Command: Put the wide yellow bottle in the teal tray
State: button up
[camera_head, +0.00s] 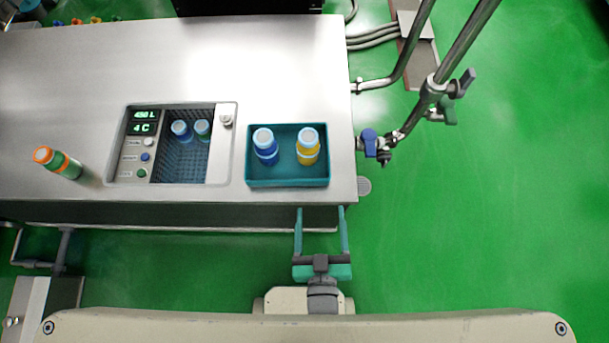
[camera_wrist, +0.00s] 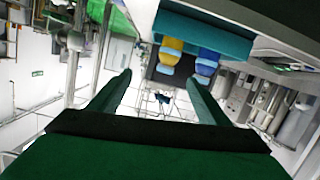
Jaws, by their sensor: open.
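The wide yellow bottle (camera_head: 308,147) has a pale cap and stands upright in the right half of the teal tray (camera_head: 287,184). The tray sits near the right front corner of the steel counter. In the wrist view the yellow bottle (camera_wrist: 171,47) shows beside the blue one, against the tray (camera_wrist: 215,36). My gripper (camera_head: 321,213) is open and empty. It is just off the counter's front edge, in front of the tray and apart from the bottle.
A blue bottle (camera_head: 265,147) stands left in the tray. A recessed basket (camera_head: 180,162) with two bottles and a control panel lies left of it. A green bottle with an orange cap (camera_head: 57,162) is farther left. Pipes with valves (camera_head: 430,92) rise right of the counter.

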jog(key=s+a+r+m, duration=0.1)
jog(key=s+a+r, duration=0.1)
jog(key=s+a, duration=0.2)
jog(key=s, duration=0.2)
jog(key=shift+s+m, duration=0.3)
jog(key=shift+s, duration=0.1)
jog(key=shift+c, duration=0.4)
dwell(0.4)
